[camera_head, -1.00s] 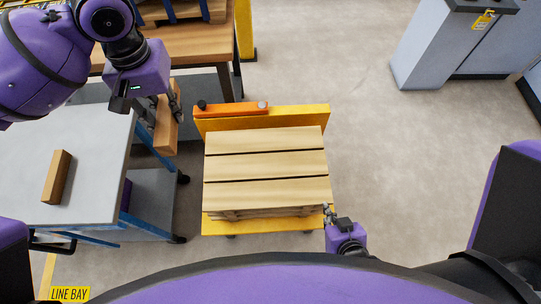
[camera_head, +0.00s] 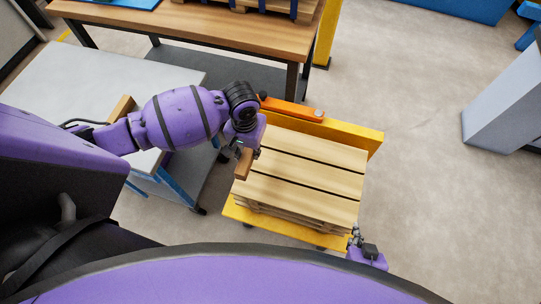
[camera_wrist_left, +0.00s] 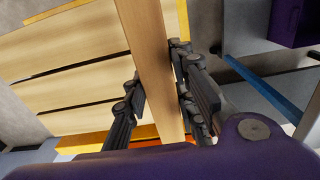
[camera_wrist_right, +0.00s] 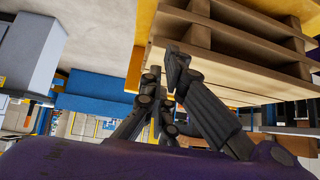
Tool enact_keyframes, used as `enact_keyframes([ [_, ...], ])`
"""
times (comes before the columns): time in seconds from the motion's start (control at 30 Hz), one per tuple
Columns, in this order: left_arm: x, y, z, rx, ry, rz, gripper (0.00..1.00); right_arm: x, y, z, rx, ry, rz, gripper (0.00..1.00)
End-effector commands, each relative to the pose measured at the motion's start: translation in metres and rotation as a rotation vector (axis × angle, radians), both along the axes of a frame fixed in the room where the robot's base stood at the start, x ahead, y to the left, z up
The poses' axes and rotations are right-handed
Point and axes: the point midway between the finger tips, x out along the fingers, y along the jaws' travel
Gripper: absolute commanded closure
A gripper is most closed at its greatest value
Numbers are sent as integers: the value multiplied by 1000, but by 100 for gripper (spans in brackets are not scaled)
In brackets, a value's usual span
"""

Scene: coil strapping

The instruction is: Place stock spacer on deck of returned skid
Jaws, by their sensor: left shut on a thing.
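The stock spacer (camera_head: 243,167) is a short brown wooden bar. My left gripper (camera_head: 241,152) is shut on it, and the spacer runs between the fingers in the left wrist view (camera_wrist_left: 155,60). It is at the left edge of the pale slatted deck of the returned skid (camera_head: 308,175); I cannot tell whether it touches the deck. The skid also shows behind the spacer in the left wrist view (camera_wrist_left: 75,70). My right gripper (camera_head: 354,237) is at the skid's near right corner; its fingers look close together, but their state is unclear.
The skid sits on a yellow cart (camera_head: 290,228) with an orange bar (camera_head: 292,108) at its back. A grey table (camera_head: 160,70) at left carries another wooden block (camera_head: 123,107), partly hidden by my left arm. A wooden bench (camera_head: 215,28) stands behind.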

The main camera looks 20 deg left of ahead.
Motion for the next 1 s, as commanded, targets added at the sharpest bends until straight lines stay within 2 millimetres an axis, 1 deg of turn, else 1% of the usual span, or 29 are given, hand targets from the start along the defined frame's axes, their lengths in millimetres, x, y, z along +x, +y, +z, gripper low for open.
enact_keyframes([
  [0.03, 10, -11, -7, -1, 1, -1, 100, -1, -2, -1, -2, 2, -2, 100],
  [0.1, 16, -17, -25, -1, 7, 1, 100, -4, -3, -4, -5, 8, -4, 100],
  [0.2, 26, -26, -42, 0, 6, 2, 100, -6, -6, -6, -8, 10, -7, 100],
  [0.3, 33, -33, -53, 0, 5, 1, 100, -7, -7, -7, -10, 11, -7, 100],
  [0.53, 42, -40, -64, -1, 3, 1, 100, -7, -6, -9, -10, 13, -6, 100],
  [0.73, 41, -39, -93, 1, 5, 1, 100, -9, -6, -15, -10, 20, -6, 100],
  [1.0, 43, -39, -93, 0, -1, 1, 100, -5, -5, -13, -8, 12, -7, 100],
])
